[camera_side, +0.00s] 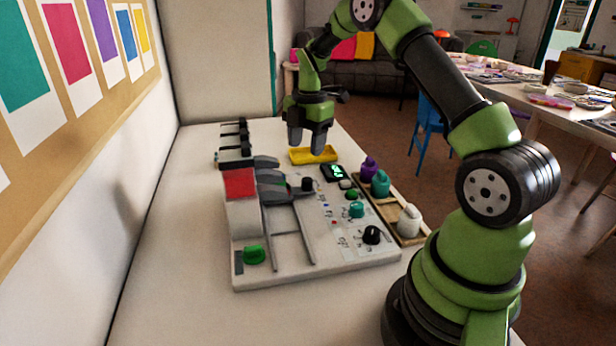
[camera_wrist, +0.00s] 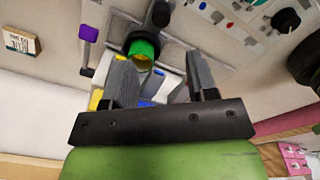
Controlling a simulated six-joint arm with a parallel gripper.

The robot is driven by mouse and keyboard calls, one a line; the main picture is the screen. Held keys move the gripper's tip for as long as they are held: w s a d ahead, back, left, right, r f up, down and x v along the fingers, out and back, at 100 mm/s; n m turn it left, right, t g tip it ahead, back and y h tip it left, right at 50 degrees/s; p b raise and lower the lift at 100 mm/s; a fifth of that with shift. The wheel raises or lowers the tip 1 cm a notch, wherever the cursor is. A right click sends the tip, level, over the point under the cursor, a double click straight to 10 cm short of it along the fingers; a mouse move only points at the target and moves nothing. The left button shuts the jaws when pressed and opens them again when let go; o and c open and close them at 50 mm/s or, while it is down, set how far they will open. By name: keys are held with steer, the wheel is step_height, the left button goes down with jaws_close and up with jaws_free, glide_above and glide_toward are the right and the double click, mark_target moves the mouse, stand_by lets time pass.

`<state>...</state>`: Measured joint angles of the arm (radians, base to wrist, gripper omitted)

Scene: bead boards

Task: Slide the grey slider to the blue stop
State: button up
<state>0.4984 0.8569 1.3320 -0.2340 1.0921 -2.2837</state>
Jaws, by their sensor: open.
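My gripper (camera_side: 307,148) hangs with its fingers pointing down above the far part of the white board (camera_side: 345,258), near a yellow tray (camera_side: 315,155). Its fingers are apart in the wrist view (camera_wrist: 160,82), with nothing clearly held between them. Dark grey pieces (camera_side: 278,188) lie across the board beside a red block. I cannot tell which of them is the grey slider. Two slots (camera_side: 304,240) run along the board toward its near edge. A small blue patch (camera_wrist: 147,104) shows between the fingers; I cannot tell whether it is the blue stop.
A green button (camera_side: 254,254) and a red block (camera_side: 240,183) are at the board's left. Black and teal knobs (camera_side: 356,209) are at its right. A wooden tray (camera_side: 412,239) with purple, teal and white pieces stands beside the board. The white table is clear at the near left.

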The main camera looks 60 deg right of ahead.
mark_target(307, 180)
steer(key=shift+w+d+n, duration=0.1)
steer(key=shift+n, duration=0.5)
steer(key=shift+f, duration=0.25)
step_height(307, 180, down, 9)
steer(key=shift+d+f, duration=0.1)
steer(key=shift+f, duration=0.05)
jaws_close()
